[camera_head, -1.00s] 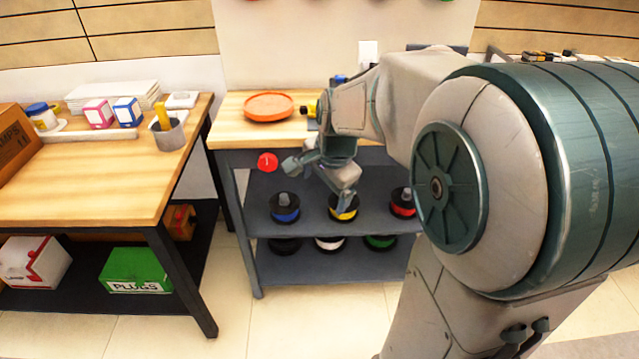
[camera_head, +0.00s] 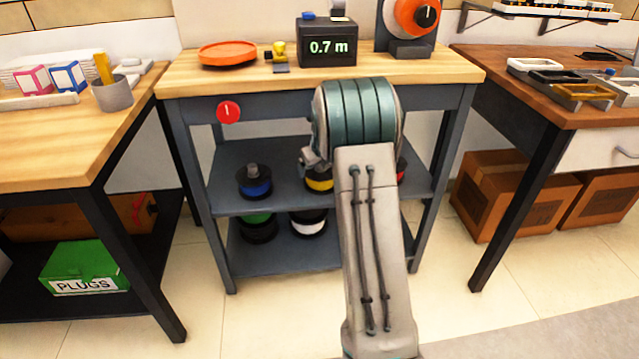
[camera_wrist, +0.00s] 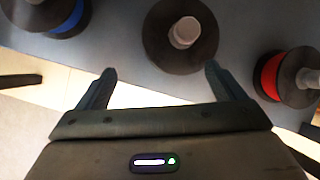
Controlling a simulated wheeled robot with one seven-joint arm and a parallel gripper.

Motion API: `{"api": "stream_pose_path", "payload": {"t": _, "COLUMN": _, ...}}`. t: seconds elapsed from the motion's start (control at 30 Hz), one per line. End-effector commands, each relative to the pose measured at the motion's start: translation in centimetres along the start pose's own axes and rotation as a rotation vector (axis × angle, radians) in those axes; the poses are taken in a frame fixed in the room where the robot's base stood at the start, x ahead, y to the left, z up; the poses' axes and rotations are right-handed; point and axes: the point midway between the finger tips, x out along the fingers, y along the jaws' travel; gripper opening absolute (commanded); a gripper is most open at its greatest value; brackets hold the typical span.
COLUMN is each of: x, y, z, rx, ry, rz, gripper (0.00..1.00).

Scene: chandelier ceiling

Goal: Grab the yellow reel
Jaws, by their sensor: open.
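The yellow reel (camera_head: 319,181) stands on the middle shelf of the grey bench, partly hidden by my arm in the head view. In the wrist view the middle reel (camera_wrist: 168,52), between the blue and red ones, shows its black flange and grey hub from above; its yellow is hidden there. My gripper (camera_wrist: 160,70) is open and empty, its two fingers pointing toward this reel. The reel lies just beyond the fingertips in the picture, with the hub toward the right finger. In the head view my arm hides most of the gripper.
The blue reel (camera_head: 254,182) stands left of the yellow one, the red reel (camera_wrist: 287,76) right. A green reel (camera_head: 258,226) and a white reel (camera_head: 308,222) sit on the lower shelf. The bench top (camera_head: 420,70) overhangs the middle shelf. A wooden table (camera_head: 545,95) stands at right.

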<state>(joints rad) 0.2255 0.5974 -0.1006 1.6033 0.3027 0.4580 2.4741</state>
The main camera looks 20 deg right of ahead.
Motion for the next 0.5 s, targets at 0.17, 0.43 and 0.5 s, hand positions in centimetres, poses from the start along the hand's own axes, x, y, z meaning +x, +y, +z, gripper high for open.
{"api": "stream_pose_path", "payload": {"t": 0.17, "x": -0.2, "y": -1.9, "z": 1.5, "rx": 0.048, "ry": -0.048, "rz": -0.037, "gripper": 0.90}}
{"api": "stream_pose_path", "payload": {"t": 0.43, "x": 2.8, "y": -1.9, "z": 1.5, "rx": 0.049, "ry": -0.050, "rz": -0.038, "gripper": 0.90}}
{"api": "stream_pose_path", "payload": {"t": 0.5, "x": 3.9, "y": -1.9, "z": 1.5, "rx": 0.047, "ry": -0.049, "rz": -0.038, "gripper": 0.90}}
